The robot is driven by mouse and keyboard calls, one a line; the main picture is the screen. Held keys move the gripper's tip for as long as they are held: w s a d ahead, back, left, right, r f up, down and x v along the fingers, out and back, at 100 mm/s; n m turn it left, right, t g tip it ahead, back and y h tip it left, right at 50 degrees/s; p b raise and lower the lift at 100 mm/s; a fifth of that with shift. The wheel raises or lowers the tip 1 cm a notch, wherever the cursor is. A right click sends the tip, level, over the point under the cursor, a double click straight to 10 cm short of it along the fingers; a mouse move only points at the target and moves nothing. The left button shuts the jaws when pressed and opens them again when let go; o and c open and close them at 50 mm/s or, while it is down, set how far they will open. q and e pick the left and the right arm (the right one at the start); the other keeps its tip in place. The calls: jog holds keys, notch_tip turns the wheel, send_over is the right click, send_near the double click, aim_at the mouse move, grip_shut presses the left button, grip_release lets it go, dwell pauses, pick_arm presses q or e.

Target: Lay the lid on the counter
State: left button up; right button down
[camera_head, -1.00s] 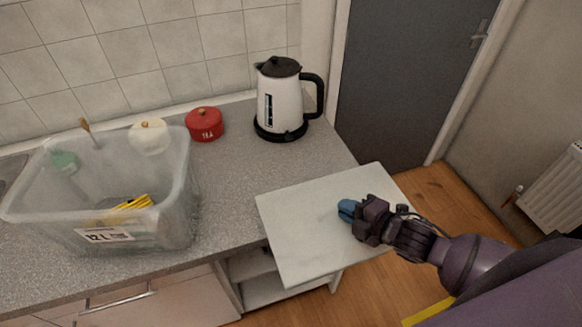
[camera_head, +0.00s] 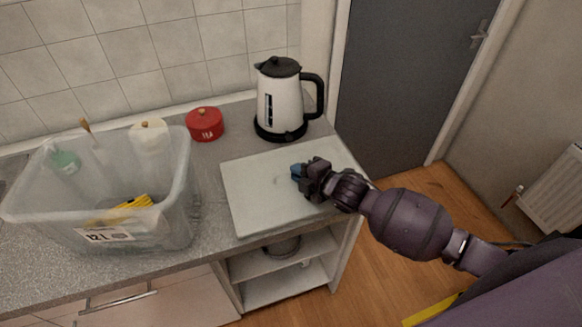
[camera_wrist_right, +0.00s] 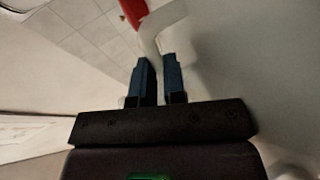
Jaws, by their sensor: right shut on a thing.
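The lid (camera_head: 255,200) is a pale, flat, cloudy panel over the right end of the grey speckled counter (camera_head: 237,135). It looks nearly level, with its front edge close to the counter's front edge; I cannot tell whether it touches the counter. My right gripper (camera_head: 297,172) reaches in from the right and is shut on the lid near its middle. In the right wrist view, the blue fingers (camera_wrist_right: 158,75) are close together at a pale raised strip of the lid (camera_wrist_right: 152,35). My left gripper is out of view.
A clear bin (camera_head: 180,215) with several items stands left of the lid. A red pot (camera_head: 205,124) and a white kettle (camera_head: 281,103) stand behind it. Open shelves (camera_head: 270,288) are below; the wood floor (camera_head: 400,265) is to the right.

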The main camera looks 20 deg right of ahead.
jog(key=w, duration=0.1)
jog(key=w+a, duration=0.1)
jog(key=shift+w+a, duration=0.15)
jog(key=shift+w, duration=0.15)
jog(key=shift+w+f+b, duration=0.15)
jog(key=shift+f+b, duration=0.25)
jog(key=shift+b, duration=0.4)
jog(key=shift+r, duration=0.1)
jog(key=c, duration=1.2)
grip_release()
jog(key=v, duration=1.2)
jog(key=shift+a, duration=0.1)
